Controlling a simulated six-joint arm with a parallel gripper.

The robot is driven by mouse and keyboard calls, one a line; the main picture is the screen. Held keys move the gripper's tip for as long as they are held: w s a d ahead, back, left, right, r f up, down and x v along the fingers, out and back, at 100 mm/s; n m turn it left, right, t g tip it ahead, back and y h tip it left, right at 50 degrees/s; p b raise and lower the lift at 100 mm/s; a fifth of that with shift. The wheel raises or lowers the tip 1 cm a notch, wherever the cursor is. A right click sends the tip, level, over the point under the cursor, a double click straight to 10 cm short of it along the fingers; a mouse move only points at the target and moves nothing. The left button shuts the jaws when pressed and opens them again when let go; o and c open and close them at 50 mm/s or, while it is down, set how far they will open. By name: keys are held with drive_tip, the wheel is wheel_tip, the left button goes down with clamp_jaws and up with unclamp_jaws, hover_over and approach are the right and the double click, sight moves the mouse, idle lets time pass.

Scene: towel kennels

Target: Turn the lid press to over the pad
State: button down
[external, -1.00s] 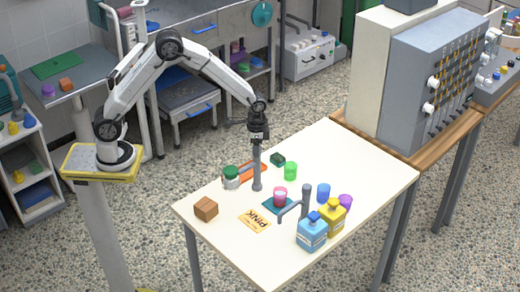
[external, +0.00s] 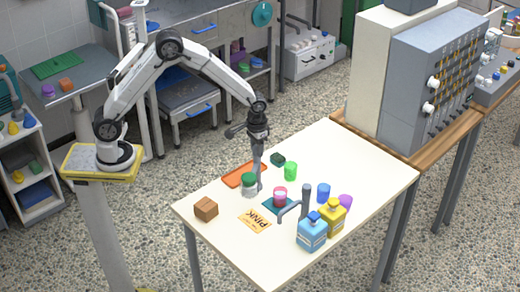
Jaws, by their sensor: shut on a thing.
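My gripper (external: 258,187) points straight down at the table's left part, its fingertips low, close to the tabletop. A grey jar with a green lid (external: 249,186) is right beside the fingertips. It seems to be in their hold, but the contact is too small to see clearly. The lid press looks to be the grey post with a bent side arm (external: 306,199), to the right of my gripper and apart from it. Its side arm reaches left, to the front edge of the teal pad (external: 268,206). A pink cup (external: 280,197) stands on the pad.
Behind the jar lies an orange tray (external: 236,178). A blue bottle (external: 312,234) and a yellow bottle (external: 333,219) stand before the post. The table's back right is clear.

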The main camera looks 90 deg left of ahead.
drive_tip(key=n, duration=0.5)
drive_tip(key=shift+n, duration=0.3)
drive_tip(key=n, duration=0.5)
drive_tip(key=shift+r, duration=0.1)
drive_tip(key=shift+n, duration=0.3)
drive_tip(key=shift+c, duration=1.2)
unclamp_jaws()
drive_tip(key=shift+r, duration=3.85)
